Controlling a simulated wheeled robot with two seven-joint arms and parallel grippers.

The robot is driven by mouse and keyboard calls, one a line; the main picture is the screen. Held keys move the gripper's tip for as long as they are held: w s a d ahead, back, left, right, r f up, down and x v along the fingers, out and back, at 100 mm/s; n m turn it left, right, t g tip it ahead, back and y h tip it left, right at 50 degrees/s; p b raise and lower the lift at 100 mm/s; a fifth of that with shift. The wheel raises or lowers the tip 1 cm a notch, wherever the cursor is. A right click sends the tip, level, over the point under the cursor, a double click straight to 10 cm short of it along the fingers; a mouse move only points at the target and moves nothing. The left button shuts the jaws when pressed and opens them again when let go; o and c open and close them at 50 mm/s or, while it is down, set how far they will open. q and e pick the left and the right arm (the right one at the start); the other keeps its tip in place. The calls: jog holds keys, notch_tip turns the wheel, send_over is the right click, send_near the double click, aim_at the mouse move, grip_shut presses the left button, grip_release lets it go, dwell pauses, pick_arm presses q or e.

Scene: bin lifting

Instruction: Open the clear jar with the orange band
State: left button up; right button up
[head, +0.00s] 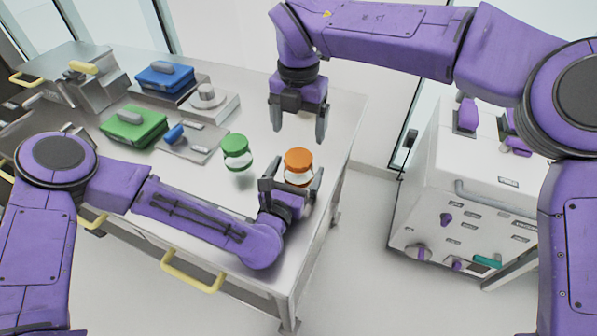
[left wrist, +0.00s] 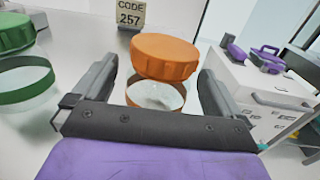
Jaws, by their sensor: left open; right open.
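The clear jar with the orange band stands on the metal table, with its orange lid (head: 299,158) on top. In the left wrist view the orange lid (left wrist: 165,57) sits over the clear body (left wrist: 155,95). My left gripper (head: 291,181) is open at the jar's near side, its fingers to either side of the jar's body, below the lid. No contact is clear. My right gripper (head: 297,130) is open and empty, pointing down, above and behind the orange lid.
A jar with a green lid (head: 235,146) stands left of the orange one. Blue (head: 165,76) and green (head: 134,125) handled boxes stand farther left. A sign reading CODE 257 (left wrist: 131,14) is behind. A white cabinet (head: 470,185) stands right, beyond a floor gap.

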pick_arm(q)
jog(key=shift+x, duration=0.8)
